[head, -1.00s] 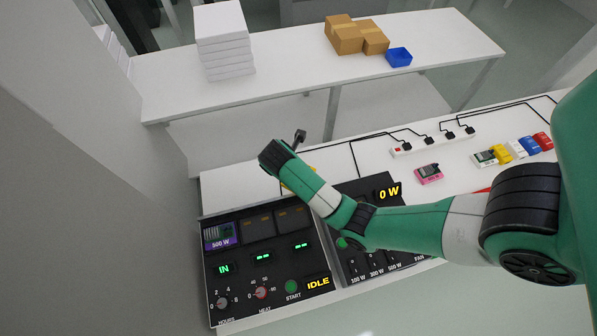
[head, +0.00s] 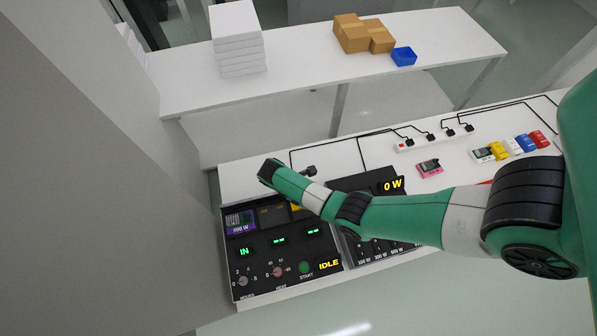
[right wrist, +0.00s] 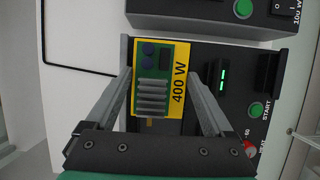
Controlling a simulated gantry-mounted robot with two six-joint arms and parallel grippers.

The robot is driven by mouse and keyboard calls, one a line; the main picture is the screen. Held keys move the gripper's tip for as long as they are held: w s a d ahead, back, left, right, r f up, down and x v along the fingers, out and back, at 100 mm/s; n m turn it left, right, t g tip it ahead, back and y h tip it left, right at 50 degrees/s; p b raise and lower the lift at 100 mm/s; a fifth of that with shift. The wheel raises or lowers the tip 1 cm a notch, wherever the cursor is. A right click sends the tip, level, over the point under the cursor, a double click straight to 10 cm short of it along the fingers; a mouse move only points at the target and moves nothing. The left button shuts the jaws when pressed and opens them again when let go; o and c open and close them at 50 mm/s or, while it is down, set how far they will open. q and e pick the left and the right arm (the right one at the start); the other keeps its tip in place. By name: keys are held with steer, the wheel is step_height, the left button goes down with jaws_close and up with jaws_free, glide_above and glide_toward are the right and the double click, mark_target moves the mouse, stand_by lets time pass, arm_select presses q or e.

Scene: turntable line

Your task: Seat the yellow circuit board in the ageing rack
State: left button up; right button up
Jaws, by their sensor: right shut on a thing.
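The yellow circuit board (right wrist: 175,90), marked 400 W, is between the fingers of my right gripper (right wrist: 160,78) in the right wrist view. The gripper is shut on it. In the head view only a yellow bit of the board (head: 296,208) shows beneath my right arm, at the rack's right-hand slot; the gripper itself is hidden there. I cannot tell how deep the board sits. The black ageing rack (head: 262,257) has a purple 500 W board (head: 240,222) in its left slot; the middle slot looks dark and empty. Its display reads IDLE. My left gripper is not in view.
A black unit reading 0 W (head: 391,185) stands right of the rack. A pink device (head: 429,168), a power strip (head: 432,139) and several coloured boards lie further right. A back table (head: 300,85) holds white boxes (head: 238,40), brown cartons (head: 352,34) and a blue bin (head: 404,57).

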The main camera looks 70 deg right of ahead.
steer(key=shift+s+a+r+p, duration=0.2)
steer(key=shift+s+r+p, duration=0.1)
steer(key=shift+r, duration=0.2)
steer(key=shift+s+a+r+p, duration=0.15)
steer(key=shift+s+r+p, duration=0.15)
steer(key=shift+r, duration=0.15)
steer(key=shift+w+r+p, duration=0.2)
steer(key=shift+r+p, duration=0.25)
step_height(320, 180, down, 5)
steer(key=b, duration=0.5)
steer(key=shift+f+b, duration=0.2)
steer(key=shift+b, duration=0.2)
steer(key=shift+f+b, duration=0.4)
steer(key=shift+f, duration=0.2)
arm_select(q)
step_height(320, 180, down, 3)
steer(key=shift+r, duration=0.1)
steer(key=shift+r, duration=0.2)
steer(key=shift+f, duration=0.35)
arm_select(e)
steer(key=shift+f, duration=0.65)
